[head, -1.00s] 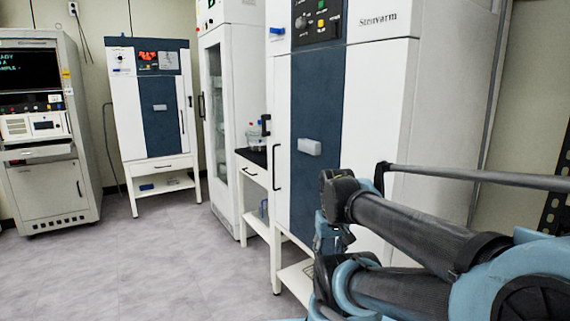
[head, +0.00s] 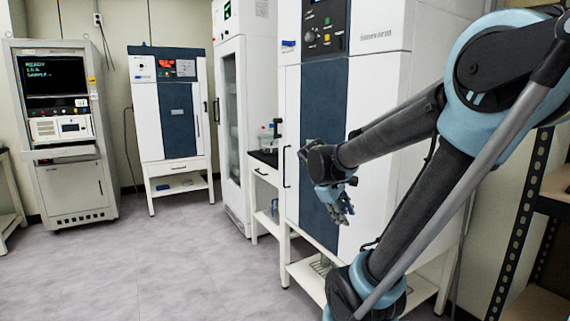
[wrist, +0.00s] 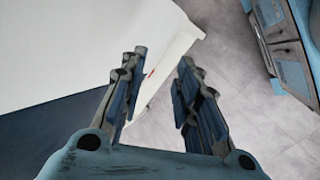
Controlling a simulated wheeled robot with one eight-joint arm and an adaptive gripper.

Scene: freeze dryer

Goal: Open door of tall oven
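The tall oven (head: 375,80) stands close on the right in the head view, white with a dark blue vertical panel (head: 320,100). Its door looks closed, with a dark vertical handle (head: 286,167) at its left edge. My gripper (head: 343,216) is in front of the door's lower part, right of the handle and apart from it. In the wrist view my gripper (wrist: 163,60) is open and empty, its two fingers spread. A white oven surface (wrist: 70,50) and a dark blue strip (wrist: 30,135) show there; the handle does not.
A control panel (head: 325,27) sits above the door. A glass-door cabinet (head: 230,120), a smaller oven (head: 170,105) and an instrument rack (head: 65,120) stand to the left. A shelf rack (head: 515,230) is at right. Grey floor (head: 170,260) is clear at front left.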

